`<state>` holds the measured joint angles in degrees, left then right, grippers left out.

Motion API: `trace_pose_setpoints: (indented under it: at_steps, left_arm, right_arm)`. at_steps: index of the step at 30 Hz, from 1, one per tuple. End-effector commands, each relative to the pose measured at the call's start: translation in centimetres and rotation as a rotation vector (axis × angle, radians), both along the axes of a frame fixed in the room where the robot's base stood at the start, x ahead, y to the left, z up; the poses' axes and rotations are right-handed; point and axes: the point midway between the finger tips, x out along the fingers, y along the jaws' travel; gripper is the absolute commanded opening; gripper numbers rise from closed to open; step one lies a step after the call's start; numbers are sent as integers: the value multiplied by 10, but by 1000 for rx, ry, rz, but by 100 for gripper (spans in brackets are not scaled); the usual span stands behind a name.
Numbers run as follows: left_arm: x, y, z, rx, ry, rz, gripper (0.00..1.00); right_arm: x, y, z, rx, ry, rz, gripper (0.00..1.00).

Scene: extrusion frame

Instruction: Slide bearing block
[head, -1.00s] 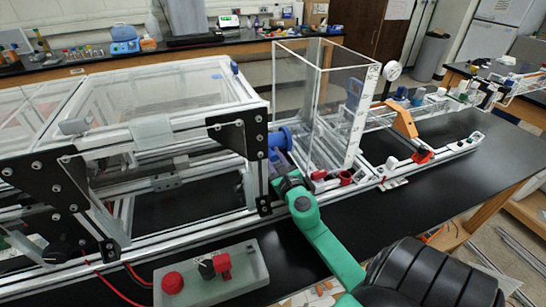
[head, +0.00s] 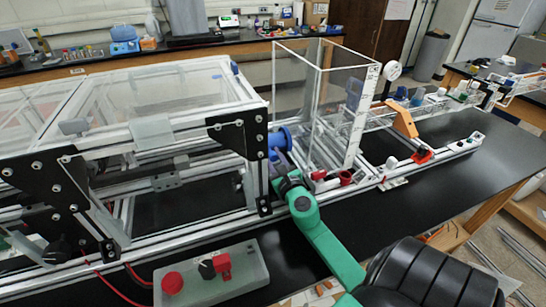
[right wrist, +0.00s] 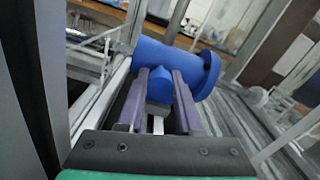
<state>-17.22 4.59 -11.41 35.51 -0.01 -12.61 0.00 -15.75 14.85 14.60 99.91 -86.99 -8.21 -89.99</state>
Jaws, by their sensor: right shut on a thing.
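The bearing block is a blue cylinder with a wide round flange at one end (head: 279,141). In the head view it sits beside the right end of the aluminium frame, next to the clear box. In the right wrist view the blue block (right wrist: 165,62) lies across the far ends of my fingers, flange to the right. My right gripper (right wrist: 160,88) is shut on the block's lower part, a blue knob with a grey piece below it between the purple fingers. In the head view the right gripper (head: 278,165) reaches up from the green arm link. My left gripper is not in view.
The aluminium frame (head: 158,228) with black corner plates (head: 238,142) stands close left of my right gripper. A tall clear box (head: 312,95) stands just right. A grey control box (head: 240,280) with a red button lies in front. Black bench top (head: 440,200) is free at right.

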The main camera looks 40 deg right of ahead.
Motion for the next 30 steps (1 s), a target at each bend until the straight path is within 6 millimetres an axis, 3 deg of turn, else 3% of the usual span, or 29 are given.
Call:
trace_pose_setpoints:
  at_steps: [9, 10, 12, 23, 30]
  left_arm:
    - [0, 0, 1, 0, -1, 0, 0]
    - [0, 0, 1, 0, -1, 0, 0]
    - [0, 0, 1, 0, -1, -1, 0]
    - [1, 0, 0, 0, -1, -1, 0]
    - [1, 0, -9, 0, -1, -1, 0]
  right_arm:
    - [1, -1, 1, -2, -2, 0, 0]
    - [1, -1, 1, -2, -2, 0, 41]
    - [1, -1, 1, -2, -2, 0, 64]
    - [-2, 1, 0, 0, 0, 0, 64]
    - [-40, 14, -5, 1, 3, 0, 64]
